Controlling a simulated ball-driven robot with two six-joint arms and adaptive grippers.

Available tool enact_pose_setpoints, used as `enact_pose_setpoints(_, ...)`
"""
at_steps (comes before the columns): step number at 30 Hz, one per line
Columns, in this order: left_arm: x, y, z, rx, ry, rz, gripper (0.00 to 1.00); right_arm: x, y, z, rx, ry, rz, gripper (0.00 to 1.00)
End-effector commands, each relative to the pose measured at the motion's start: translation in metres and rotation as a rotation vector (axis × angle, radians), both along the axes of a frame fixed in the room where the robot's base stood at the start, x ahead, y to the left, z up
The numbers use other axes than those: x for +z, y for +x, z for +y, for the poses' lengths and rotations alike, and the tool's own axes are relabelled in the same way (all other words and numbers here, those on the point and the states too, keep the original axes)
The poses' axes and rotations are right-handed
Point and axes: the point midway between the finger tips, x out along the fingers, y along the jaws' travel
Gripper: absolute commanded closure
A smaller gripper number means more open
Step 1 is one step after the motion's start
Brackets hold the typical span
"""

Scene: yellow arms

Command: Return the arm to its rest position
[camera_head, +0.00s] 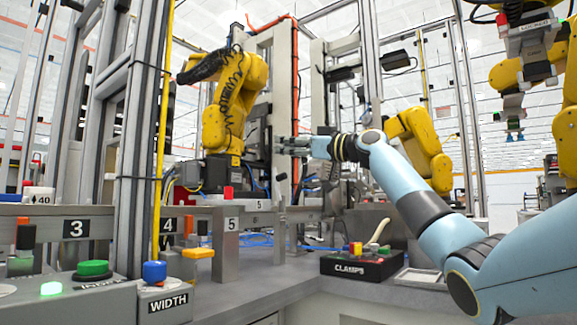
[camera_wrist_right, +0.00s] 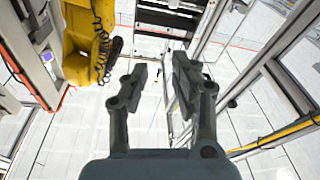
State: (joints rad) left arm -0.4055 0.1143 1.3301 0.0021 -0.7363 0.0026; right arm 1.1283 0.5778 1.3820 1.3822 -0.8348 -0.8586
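My right arm, pale blue, reaches in from the right of the head view. Its gripper (camera_head: 292,145) is small and far out near the middle, pointing left in front of the grey machine posts. In the right wrist view the two grey fingers of the same gripper (camera_wrist_right: 158,88) stand apart, with only floor and frame structure seen between them. It is open and empty, and touches nothing that I can see. My left arm and gripper do not show in either view.
A black box labelled CLAMPS (camera_head: 361,265) with a lever sits on the grey bench (camera_head: 262,287) below my arm. A WIDTH control box (camera_head: 165,304) is at lower left. A yellow robot arm (camera_head: 232,105) stands behind my gripper. Metal posts (camera_head: 143,140) rise at left.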

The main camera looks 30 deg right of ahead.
Motion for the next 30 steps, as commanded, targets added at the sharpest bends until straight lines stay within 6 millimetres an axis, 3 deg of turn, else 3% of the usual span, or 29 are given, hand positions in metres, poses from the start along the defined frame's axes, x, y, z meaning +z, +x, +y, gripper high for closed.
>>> enact_pose_setpoints(6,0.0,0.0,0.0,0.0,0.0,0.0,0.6,0.018,0.0,0.0,0.0,0.001,0.0,0.74)
enact_pose_setpoints(22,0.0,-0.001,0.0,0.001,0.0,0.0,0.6,0.021,-0.001,0.0,0.0,0.0,-0.001,0.74)
enact_pose_setpoints(25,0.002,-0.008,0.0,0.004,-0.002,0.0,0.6,0.041,-0.005,0.0,0.001,0.001,-0.012,0.74)
enact_pose_setpoints(30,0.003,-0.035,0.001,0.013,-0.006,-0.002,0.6,0.092,-0.016,0.0,0.0,0.0,-0.04,0.74)
